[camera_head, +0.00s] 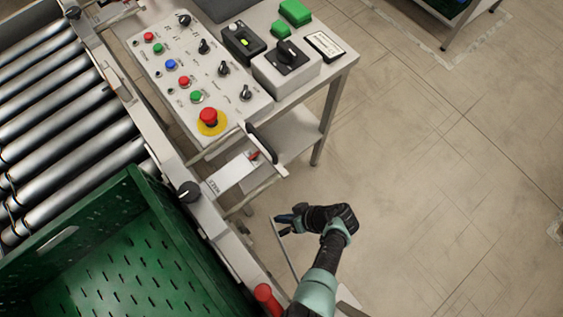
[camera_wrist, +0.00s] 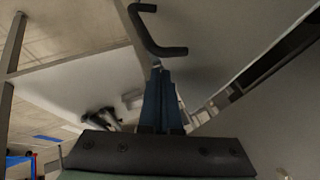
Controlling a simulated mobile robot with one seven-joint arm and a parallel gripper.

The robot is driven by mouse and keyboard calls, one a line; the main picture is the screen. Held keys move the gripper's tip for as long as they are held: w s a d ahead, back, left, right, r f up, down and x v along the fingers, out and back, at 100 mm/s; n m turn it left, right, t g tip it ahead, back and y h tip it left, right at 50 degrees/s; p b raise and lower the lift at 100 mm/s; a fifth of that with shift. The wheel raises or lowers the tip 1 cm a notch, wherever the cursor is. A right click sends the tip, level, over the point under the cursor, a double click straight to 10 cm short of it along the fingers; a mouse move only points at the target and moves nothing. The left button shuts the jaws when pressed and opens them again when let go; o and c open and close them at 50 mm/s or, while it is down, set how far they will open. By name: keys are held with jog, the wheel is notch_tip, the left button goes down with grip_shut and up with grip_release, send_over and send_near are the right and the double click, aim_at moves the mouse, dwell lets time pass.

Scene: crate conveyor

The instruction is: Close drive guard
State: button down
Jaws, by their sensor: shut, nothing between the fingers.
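A pale panel with a label (camera_head: 232,173) sits at the side of the conveyor, below the control table; I take it for the drive guard but cannot be sure. A black bar handle (camera_head: 262,144) is near its upper right end. My gripper (camera_head: 283,218) is below and right of this panel, beside the conveyor's side rail, and apart from the black handle. In the wrist view my gripper's dark blue fingers (camera_wrist: 162,75) are together and empty. A bent black handle (camera_wrist: 157,32) shows just beyond the fingertips, before a broad grey surface (camera_wrist: 215,45); contact cannot be told.
The control table (camera_head: 325,95) stands above, with a button panel (camera_head: 195,75) and a red emergency stop (camera_head: 208,117). A green crate (camera_head: 140,190) sits on the conveyor at lower left. A red knob (camera_head: 267,297) is near my arm.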

jog(key=shift+s+a, duration=0.1)
jog(key=shift+a, duration=0.1)
